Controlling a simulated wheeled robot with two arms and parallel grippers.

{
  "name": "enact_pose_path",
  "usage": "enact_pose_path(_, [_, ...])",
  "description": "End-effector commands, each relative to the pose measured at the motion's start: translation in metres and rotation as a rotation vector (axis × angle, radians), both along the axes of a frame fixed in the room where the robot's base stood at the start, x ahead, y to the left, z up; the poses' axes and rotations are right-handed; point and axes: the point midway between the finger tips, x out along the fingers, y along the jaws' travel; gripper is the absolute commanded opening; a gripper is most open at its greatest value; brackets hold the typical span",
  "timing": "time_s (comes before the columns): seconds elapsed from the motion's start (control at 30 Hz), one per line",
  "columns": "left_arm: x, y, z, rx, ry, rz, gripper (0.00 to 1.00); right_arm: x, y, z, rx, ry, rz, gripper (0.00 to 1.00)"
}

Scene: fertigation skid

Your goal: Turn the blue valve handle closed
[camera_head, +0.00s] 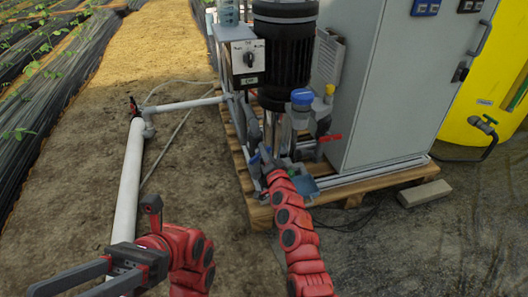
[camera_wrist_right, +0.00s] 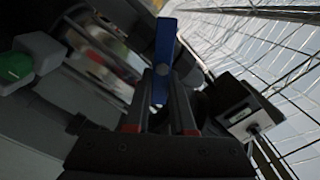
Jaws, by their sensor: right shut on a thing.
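The blue valve handle (camera_wrist_right: 165,42) shows in the right wrist view as a flat blue lever, standing nearly upright in the picture. My right gripper (camera_wrist_right: 162,82) is shut on it, with one dark finger on each side and the lever's top end sticking out beyond the tips. In the head view my right gripper (camera_head: 263,154) reaches in among the pipes at the pump's foot. I cannot make out the blue handle there. My left gripper (camera_head: 62,290) is at the lower left in the head view, its two grey fingers apart and empty.
A black pump motor (camera_head: 284,55), a blue-capped fitting (camera_head: 302,97) and a red handle (camera_head: 330,138) crowd the right gripper. A grey cabinet (camera_head: 385,90) stands on the pallet (camera_head: 258,213). A white pipe (camera_head: 128,180) runs along the ground at left. A loose block (camera_head: 424,193) lies at right.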

Motion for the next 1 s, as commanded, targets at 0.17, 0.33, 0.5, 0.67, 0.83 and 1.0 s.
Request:
enact_pose_path(0.17, [-0.011,0.007,0.000,-0.033,-0.061,-0.029,0.50,0.000,-0.003,-0.005,0.163,0.045,-0.001,0.00])
enact_pose_path(0.33, [-0.019,0.013,0.001,-0.061,-0.114,-0.053,0.50,0.001,-0.004,-0.008,0.313,0.084,-0.001,0.00])
enact_pose_path(0.5, [-0.025,0.019,0.000,-0.086,-0.154,-0.075,0.50,0.001,-0.005,-0.010,0.438,0.118,-0.001,0.00])
enact_pose_path(0.67, [-0.030,0.023,0.000,-0.102,-0.183,-0.089,0.50,0.001,-0.005,-0.013,0.529,0.143,0.000,0.00])
enact_pose_path(0.83, [-0.033,0.026,-0.001,-0.115,-0.204,-0.100,0.50,0.001,-0.004,-0.014,0.593,0.161,0.000,0.00])
enact_pose_path(1.0, [-0.035,0.028,-0.001,-0.121,-0.216,-0.106,0.50,0.001,-0.004,-0.015,0.626,0.171,0.001,0.00])
